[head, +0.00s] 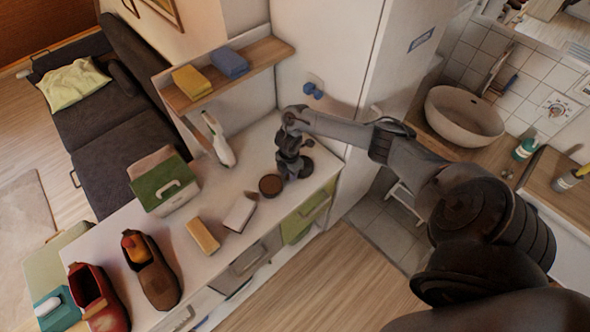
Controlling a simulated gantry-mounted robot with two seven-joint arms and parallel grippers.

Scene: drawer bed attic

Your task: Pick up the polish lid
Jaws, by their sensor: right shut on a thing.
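My right gripper (291,166) points down over the white counter, near its right end. It is shut on a dark thing, which appears to be the polish lid (301,171). Gripper and lid are both dark, so the lid's outline and whether it touches the counter are hard to tell. A small round brown polish tin (270,186) stands on the counter just left of the gripper. My left gripper is not in view.
A tall white cabinet (325,45) stands behind the gripper.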

